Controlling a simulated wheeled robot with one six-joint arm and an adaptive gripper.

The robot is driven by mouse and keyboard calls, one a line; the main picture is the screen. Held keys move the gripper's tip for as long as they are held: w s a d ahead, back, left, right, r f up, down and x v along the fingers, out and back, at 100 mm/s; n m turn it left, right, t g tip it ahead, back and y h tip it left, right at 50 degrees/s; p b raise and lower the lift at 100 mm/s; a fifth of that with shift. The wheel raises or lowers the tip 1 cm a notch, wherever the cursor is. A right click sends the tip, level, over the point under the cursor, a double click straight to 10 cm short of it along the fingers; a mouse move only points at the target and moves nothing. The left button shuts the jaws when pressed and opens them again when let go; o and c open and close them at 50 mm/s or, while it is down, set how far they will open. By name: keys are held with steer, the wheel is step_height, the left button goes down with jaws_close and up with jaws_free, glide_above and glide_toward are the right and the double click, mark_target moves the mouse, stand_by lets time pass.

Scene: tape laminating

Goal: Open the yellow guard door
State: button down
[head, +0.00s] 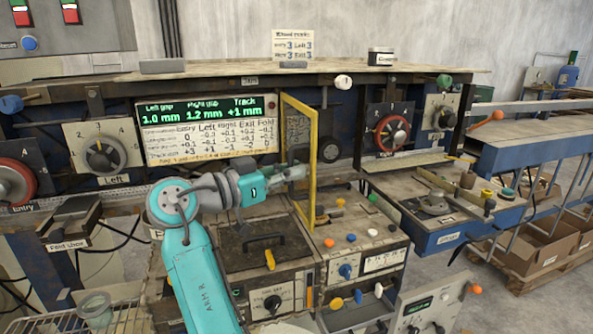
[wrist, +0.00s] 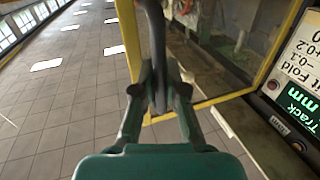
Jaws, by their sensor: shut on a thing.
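The yellow guard door (head: 313,160) is a yellow frame with a clear panel, near the middle of the machine front in the head view. It looks narrow there and stands out at an angle from the front. In the wrist view its yellow frame (wrist: 213,101) and see-through panel fill the upper right. My gripper (head: 303,172) is at the door's edge. In the wrist view my gripper (wrist: 160,88) has its two fingers closed around a dark grey bar handle (wrist: 157,45) beside the yellow frame. The fingertips are partly hidden by the bar.
A display panel (head: 205,128) is left of the door. Below is a bench top with a black handle (head: 263,241) and coloured knobs (head: 349,237). A blue drawer unit (head: 440,237) juts out to the right. The wrist view shows open tiled floor (wrist: 60,110).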

steer(key=shift+f, duration=0.1)
steer(key=c, duration=1.5)
jaws_free()
steer(key=v, duration=1.2)
